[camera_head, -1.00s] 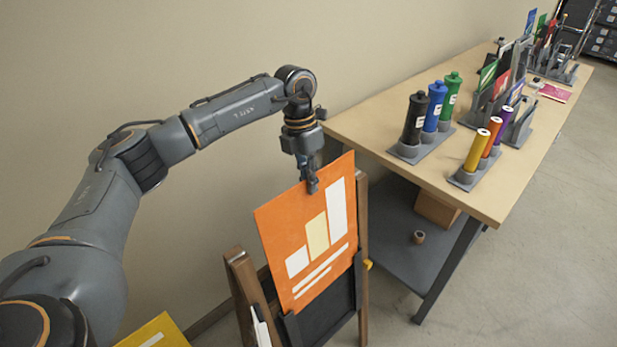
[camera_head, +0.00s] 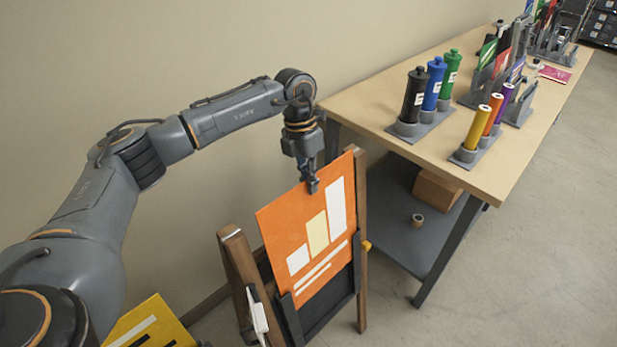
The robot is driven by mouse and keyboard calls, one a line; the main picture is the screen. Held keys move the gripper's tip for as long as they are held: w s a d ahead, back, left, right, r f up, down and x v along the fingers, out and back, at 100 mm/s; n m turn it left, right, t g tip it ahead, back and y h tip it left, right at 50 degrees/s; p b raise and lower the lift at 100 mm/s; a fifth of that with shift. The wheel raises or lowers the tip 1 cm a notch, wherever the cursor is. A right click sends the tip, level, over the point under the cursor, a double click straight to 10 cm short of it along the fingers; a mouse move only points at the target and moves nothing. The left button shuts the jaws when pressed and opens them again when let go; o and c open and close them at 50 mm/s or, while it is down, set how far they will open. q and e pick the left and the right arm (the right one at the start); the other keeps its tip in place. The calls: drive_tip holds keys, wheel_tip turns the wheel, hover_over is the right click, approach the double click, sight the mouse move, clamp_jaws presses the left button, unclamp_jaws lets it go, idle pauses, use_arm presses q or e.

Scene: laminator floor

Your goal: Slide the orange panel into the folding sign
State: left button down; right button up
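The orange panel (camera_head: 318,235) has white and pale yellow bars on it. It stands tilted in front of the folding sign (camera_head: 362,225), a wooden frame with a dark board. The panel's lower edge is down between the sign's dark side rails, and most of the panel stands above them. I cannot tell how deep its lower edge sits. My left gripper (camera_head: 312,187) is shut on the panel's top edge from above. My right gripper is not in view.
A wooden table (camera_head: 385,103) at the right holds bottles (camera_head: 414,95), colored tubes (camera_head: 477,128) and racks. Its lower shelf (camera_head: 395,215) carries a box and a roll. A yellow panel (camera_head: 150,325) is at the lower left. Floor at the right is clear.

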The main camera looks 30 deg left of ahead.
sight(318, 241)
use_arm(q)
drive_tip(key=shift+s+d+f+b, duration=0.15)
drive_tip(key=shift+d+f+b, duration=0.35)
drive_tip(key=shift+f+b, duration=2)
drive_tip(key=shift+s+d+f+b, duration=0.2)
drive_tip(key=shift+d+f+b, duration=0.7)
drive_tip(key=shift+f, duration=2.75)
drive_tip(key=shift+s+d+f+b, duration=0.15)
drive_tip(key=shift+f+b, duration=2.1)
drive_tip(key=shift+f, duration=0.85)
drive_tip(key=c, duration=1.4)
unclamp_jaws()
drive_tip(key=shift+c, duration=0.2)
